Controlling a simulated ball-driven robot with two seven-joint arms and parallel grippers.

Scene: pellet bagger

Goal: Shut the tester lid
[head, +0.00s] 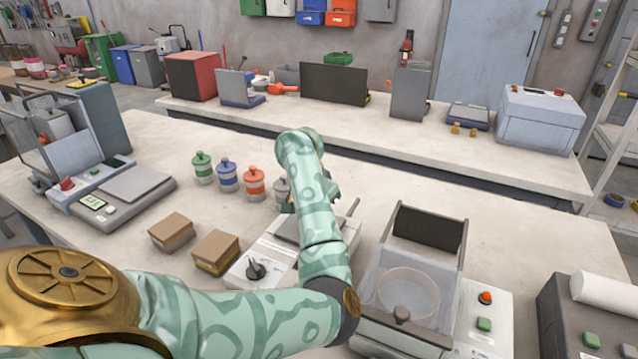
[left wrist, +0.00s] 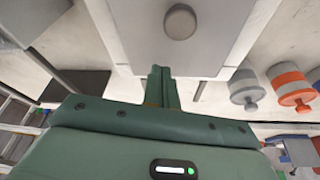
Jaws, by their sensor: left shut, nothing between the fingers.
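The white tester body (head: 268,255) with a black dial stands at the front middle of the bench in the head view. A grey panel (head: 290,226) on it is partly hidden behind my left arm. In the left wrist view a pale grey panel (left wrist: 215,35) with a round grey knob (left wrist: 180,22) fills the top; it looks like the tester lid. I cannot tell whether it is fully down. My left gripper (left wrist: 162,72) is shut and empty, its fingertips at the panel's edge; contact is unclear. The arm hides it in the head view. My right gripper is not in view.
A grey machine (head: 455,265) with an upright dark panel stands close to the right. Several lidded jars, including an orange one (head: 254,184), stand to the left. Two cardboard boxes (head: 215,252) lie left of the tester. A scale (head: 130,190) is farther left.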

